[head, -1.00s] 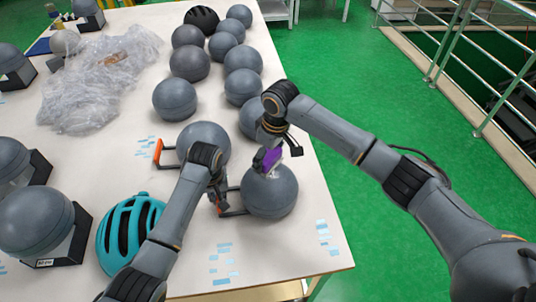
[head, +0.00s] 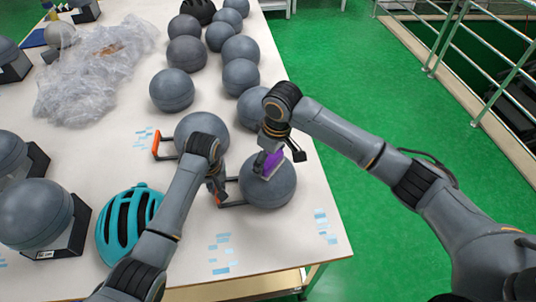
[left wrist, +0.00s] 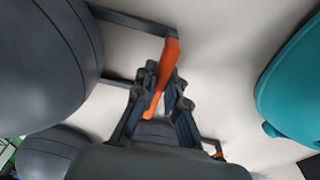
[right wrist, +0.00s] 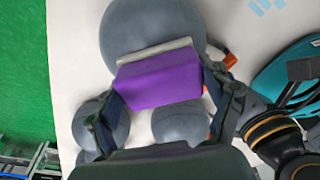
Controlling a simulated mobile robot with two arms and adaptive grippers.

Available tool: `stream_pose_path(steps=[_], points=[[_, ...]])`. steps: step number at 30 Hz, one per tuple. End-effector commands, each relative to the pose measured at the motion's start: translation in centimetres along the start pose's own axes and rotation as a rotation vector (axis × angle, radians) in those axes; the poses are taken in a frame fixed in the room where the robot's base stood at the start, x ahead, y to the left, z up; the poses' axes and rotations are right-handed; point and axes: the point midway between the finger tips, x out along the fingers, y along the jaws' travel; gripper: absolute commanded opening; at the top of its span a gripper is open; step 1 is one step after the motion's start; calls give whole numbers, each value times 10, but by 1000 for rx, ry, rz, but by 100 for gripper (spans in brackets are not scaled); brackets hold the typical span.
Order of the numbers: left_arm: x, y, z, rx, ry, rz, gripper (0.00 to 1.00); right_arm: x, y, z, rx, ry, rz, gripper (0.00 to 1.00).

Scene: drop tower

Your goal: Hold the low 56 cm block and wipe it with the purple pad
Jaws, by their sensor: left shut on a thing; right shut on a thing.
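The block is a grey ball (head: 268,186) near the table's front right corner, with a side frame ending in an orange handle (left wrist: 166,66). My left gripper (head: 217,187) is shut on that handle at the ball's left side. My right gripper (head: 271,154) is shut on the purple pad (right wrist: 158,82), which has a pale underside. The pad is over the upper part of the ball, tilted, and appears to rest on it; exact contact is hard to tell. In the right wrist view the ball (right wrist: 150,24) lies just beyond the pad.
Another grey ball with an orange handle (head: 156,144) stands just behind. Several more balls line the table (head: 285,240) further back. A teal helmet (head: 128,222) lies left of my left arm. Crumpled clear plastic (head: 90,80) lies at the back left. Green floor is to the right.

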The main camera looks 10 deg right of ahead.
Motion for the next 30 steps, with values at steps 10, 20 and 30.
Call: stream_pose_path(steps=[10, 20, 30], points=[[-1, 1, -1, 0, 3, 2, 0, -2, -14, 14, 0, -3, -2, 54], [-1, 1, -1, 0, 4, 2, 0, -1, -5, 4, 0, -3, -1, 54], [-1, 1, -1, 0, 4, 2, 0, 2, 8, -8, 2, -3, -1, 54]])
